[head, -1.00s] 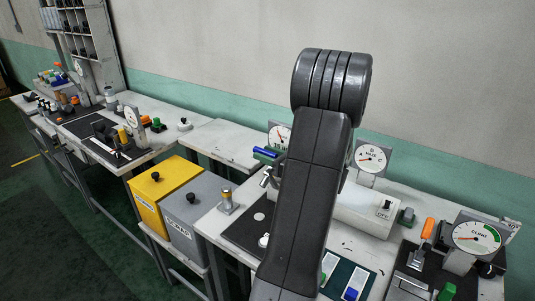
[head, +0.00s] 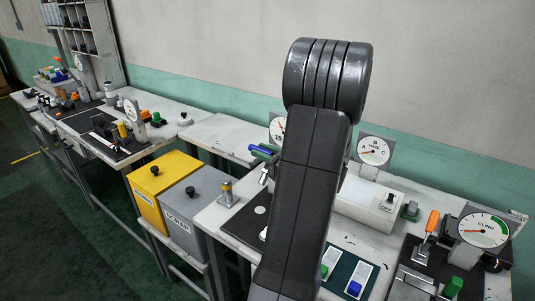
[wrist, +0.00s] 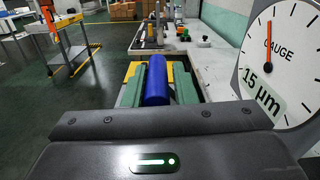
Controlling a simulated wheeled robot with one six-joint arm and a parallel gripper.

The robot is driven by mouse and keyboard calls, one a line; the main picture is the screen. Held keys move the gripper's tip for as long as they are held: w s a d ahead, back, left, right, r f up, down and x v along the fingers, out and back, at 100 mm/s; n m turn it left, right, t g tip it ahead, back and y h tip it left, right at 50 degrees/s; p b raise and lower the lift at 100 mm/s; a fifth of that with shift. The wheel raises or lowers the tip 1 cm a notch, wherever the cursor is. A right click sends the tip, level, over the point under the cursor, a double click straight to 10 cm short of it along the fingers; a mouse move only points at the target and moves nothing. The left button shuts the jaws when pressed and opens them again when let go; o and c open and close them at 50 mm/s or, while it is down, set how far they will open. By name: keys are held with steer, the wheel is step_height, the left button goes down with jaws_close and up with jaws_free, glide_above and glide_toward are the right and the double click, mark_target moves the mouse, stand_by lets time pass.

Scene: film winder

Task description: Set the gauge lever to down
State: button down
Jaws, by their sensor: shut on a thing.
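A blue cylindrical handle (wrist: 157,82), which looks like the gauge lever's grip, lies between the green fingers of my gripper (wrist: 158,72) in the wrist view. The fingers press it from both sides. The lever's shaft and pivot are hidden, so its up or down position cannot be told. The round white gauge dial (wrist: 284,60) stands at the right of the wrist view, marked GAUGE and 15 µm, with its red needle pointing up. In the head view the dial (head: 277,128) is partly hidden behind my arm.
A MAZE dial (head: 374,151) and a CLING dial (head: 483,230) stand on the bench to the right. A yellow bin (head: 150,190) and a grey scrap bin (head: 180,228) stand at the left. An orange-handled lever (head: 431,224) is near the CLING dial.

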steer(key=s+a+f+n+b, duration=0.1)
steer(key=s+f+n+b, duration=0.1)
steer(key=b, duration=0.4)
steer(key=s+a+f+n+b, duration=0.2)
steer(key=s+f+n+b, duration=0.1)
steer(key=f+n+b, duration=0.1)
steer(key=s+a+f+n+b, duration=0.2)
steer(key=f+n+b, duration=0.1)
steer(key=f+b, duration=0.2)
steer(key=shift+s+a+b, duration=0.25)
steer(key=shift+s+b, duration=0.05)
steer(key=shift+b, duration=1.1)
steer(key=shift+s+a+f+b, duration=0.1)
steer(key=shift+s+f+b, duration=0.1)
steer(key=shift+f+b, duration=0.45)
steer(key=shift+f, duration=0.1)
steer(key=c, duration=1.3)
jaws_free()
steer(key=shift+s, duration=0.1)
steer(key=v, duration=1.3)
steer(key=shift+s+d+p, duration=0.2)
steer(key=shift+d+p, duration=0.15)
steer(key=shift+p, duration=0.05)
